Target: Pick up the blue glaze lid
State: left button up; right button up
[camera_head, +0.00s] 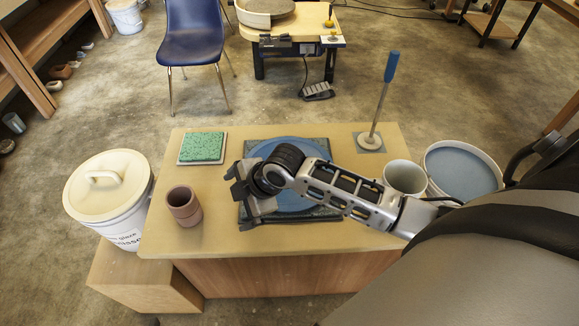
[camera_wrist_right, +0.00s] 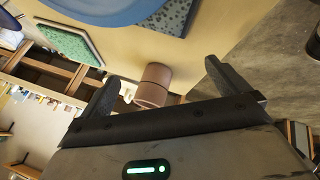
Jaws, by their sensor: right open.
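The blue glaze lid (camera_head: 300,150) is a wide blue disc lying on a dark speckled board (camera_head: 318,213) in the middle of the table. My right forearm and wrist cross over it and hide much of it. My right gripper (camera_head: 240,192) is open and empty, above the left part of the board. In the right wrist view the blue disc (camera_wrist_right: 95,8) shows at the top edge, outside the open fingers (camera_wrist_right: 161,72). My left gripper is not in view.
A brown clay cup (camera_head: 184,206) stands left of the gripper; a green tile (camera_head: 202,147) lies behind it. A blue-handled tool (camera_head: 383,98), a pale cup (camera_head: 404,177) and an open bucket of blue glaze (camera_head: 463,168) are at right. A white lidded bucket (camera_head: 108,188) stands left.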

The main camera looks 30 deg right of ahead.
jog(key=w+d+r+n, duration=0.1)
jog(key=d+n, duration=0.1)
jog(key=w+d+r+n+g+h+b, duration=0.1)
jog(key=w+d+n, duration=0.1)
jog(key=w+d+r+n+g+b, duration=0.1)
jog(key=w+d+n, duration=0.1)
jog(key=shift+r+h, duration=0.25)
jog(key=shift+h, duration=0.15)
jog(key=d+r+n+g+h+b, duration=0.2)
jog(key=d+r+n+g+b, duration=0.15)
jog(key=d+r+n, duration=0.5)
jog(key=shift+m, duration=0.55)
jog(key=f, duration=0.2)
jog(key=d+f, duration=0.1)
jog(key=f, duration=0.2)
jog(key=f+b, duration=0.1)
jog(key=f, duration=0.1)
jog(key=shift+d+f, duration=0.25)
jog(key=shift+d, duration=0.05)
jog(key=shift+f, duration=0.5)
notch_tip(320, 180, down, 5)
jog(key=shift+s+a+r, duration=0.1)
jog(key=c, duration=1.1)
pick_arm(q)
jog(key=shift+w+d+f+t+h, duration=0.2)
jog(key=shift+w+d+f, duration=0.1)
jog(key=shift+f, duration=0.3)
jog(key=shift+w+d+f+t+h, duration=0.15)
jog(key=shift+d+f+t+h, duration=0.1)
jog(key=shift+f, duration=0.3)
